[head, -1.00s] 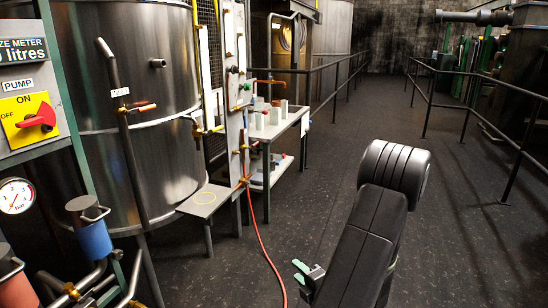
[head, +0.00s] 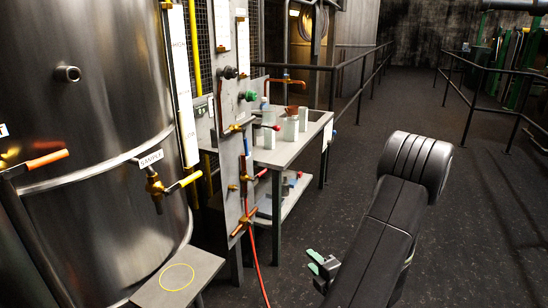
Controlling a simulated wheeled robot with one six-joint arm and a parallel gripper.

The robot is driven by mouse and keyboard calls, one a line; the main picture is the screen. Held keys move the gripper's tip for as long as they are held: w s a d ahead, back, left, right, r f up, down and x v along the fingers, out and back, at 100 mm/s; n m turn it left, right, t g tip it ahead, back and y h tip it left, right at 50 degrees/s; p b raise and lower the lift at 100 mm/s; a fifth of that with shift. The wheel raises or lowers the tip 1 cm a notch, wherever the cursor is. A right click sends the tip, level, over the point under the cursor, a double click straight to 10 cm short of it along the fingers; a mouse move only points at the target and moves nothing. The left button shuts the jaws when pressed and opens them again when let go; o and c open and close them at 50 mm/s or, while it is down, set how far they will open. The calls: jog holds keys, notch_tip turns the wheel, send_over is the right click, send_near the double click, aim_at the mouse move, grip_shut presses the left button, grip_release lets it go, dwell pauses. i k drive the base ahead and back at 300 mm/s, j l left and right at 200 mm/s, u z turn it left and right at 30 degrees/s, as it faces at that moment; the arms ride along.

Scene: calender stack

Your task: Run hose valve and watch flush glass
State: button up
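A red hose (head: 255,262) hangs from a grey upright panel (head: 229,110) and runs down to the floor. I cannot tell which is the hose valve. Tall pale gauge strips stand by the panel; no flush glass is clearly readable. My gripper (head: 313,263), with green fingertips, is at the lower middle, right of the hose and apart from it. Its fingertips are apart and nothing shows between them.
A steel tank (head: 95,110) fills the left, with a SAMPLE valve (head: 157,187) above a small shelf (head: 147,294) marked with a yellow ring. A bench (head: 290,150) with small containers stands behind the panel. Railings (head: 352,80) line the aisle; dark floor (head: 400,110) is open on the right.

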aim_at(265, 170)
jog(key=i+u, duration=0.15)
jog(key=i, duration=0.4)
jog(key=i+l+u, duration=0.1)
jog(key=i, duration=0.4)
jog(key=i+l+u, duration=0.15)
jog(key=i, duration=0.35)
jog(key=u, duration=0.15)
jog(key=i+l, duration=0.05)
